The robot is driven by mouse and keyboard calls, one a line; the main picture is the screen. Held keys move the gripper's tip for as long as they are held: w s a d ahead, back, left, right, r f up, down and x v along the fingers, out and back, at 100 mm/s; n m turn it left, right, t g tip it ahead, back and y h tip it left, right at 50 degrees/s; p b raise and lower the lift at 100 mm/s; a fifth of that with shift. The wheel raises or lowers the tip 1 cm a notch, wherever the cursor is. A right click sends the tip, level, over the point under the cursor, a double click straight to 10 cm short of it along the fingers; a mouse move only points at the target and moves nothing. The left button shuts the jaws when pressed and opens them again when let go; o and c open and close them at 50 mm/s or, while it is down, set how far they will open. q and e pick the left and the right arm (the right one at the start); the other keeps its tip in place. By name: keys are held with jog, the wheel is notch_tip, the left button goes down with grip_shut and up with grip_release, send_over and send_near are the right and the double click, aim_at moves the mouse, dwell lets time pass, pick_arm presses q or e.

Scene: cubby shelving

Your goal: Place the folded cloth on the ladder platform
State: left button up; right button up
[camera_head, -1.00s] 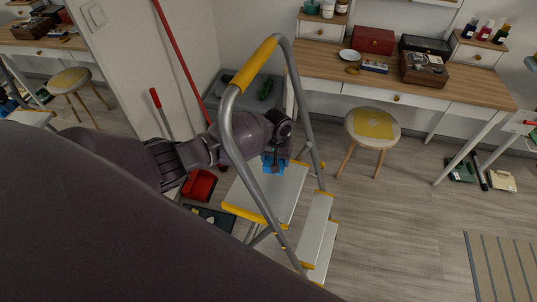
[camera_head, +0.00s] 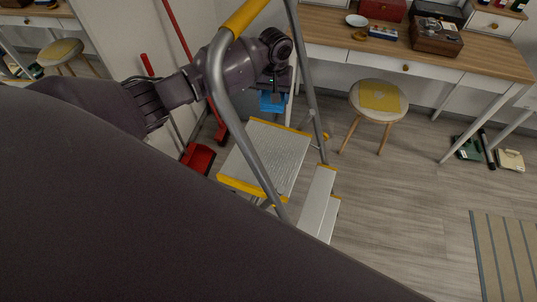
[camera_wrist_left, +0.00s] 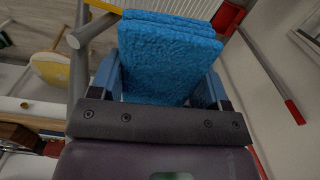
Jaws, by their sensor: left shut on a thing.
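The folded cloth (camera_wrist_left: 165,60) is a blue, fluffy, layered pad. In the left wrist view it sits between the two blue fingers of my left gripper (camera_wrist_left: 160,88), which is shut on it. In the head view the gripper (camera_head: 272,92) is behind the stepladder's side rail, with a little of the cloth (camera_head: 270,105) showing below it. The ladder platform (camera_head: 272,155) is a bare ribbed grey step with yellow edges. The cloth appears past its far edge and apart from it; the exact height is unclear. My right gripper is out of view.
The ladder's grey tube rail (camera_head: 242,120) with a yellow grip arches in front of my left arm. A red dustpan (camera_head: 198,158) and red-handled broom stand left by the wall. A round stool (camera_head: 378,100) and wooden desk (camera_head: 400,55) are right.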

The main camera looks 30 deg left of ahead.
pick_arm(q)
jog(key=shift+n, duration=0.8)
jog(key=s+r, duration=0.1)
jog(key=s+d+r, duration=0.1)
jog(key=r, duration=0.1)
jog(key=s+d+r, duration=0.1)
jog(key=shift+s+r, duration=0.15)
jog(key=shift+r, duration=0.25)
jog(key=shift+s+a, duration=0.1)
jog(key=shift+s, duration=0.05)
jog(key=shift+f+n, duration=0.3)
jog(key=shift+f, duration=0.05)
jog(key=b, duration=0.2)
send_over(272, 143)
notch_tip(272, 143, down, 7)
jog(key=shift+r, duration=0.1)
notch_tip(272, 143, down, 7)
jog(key=shift+r+b, duration=0.1)
jog(key=shift+b, duration=0.65)
notch_tip(272, 143, down, 6)
jog(key=shift+r+b, duration=0.2)
jog(key=shift+b, duration=0.65)
jog(key=shift+f, duration=0.25)
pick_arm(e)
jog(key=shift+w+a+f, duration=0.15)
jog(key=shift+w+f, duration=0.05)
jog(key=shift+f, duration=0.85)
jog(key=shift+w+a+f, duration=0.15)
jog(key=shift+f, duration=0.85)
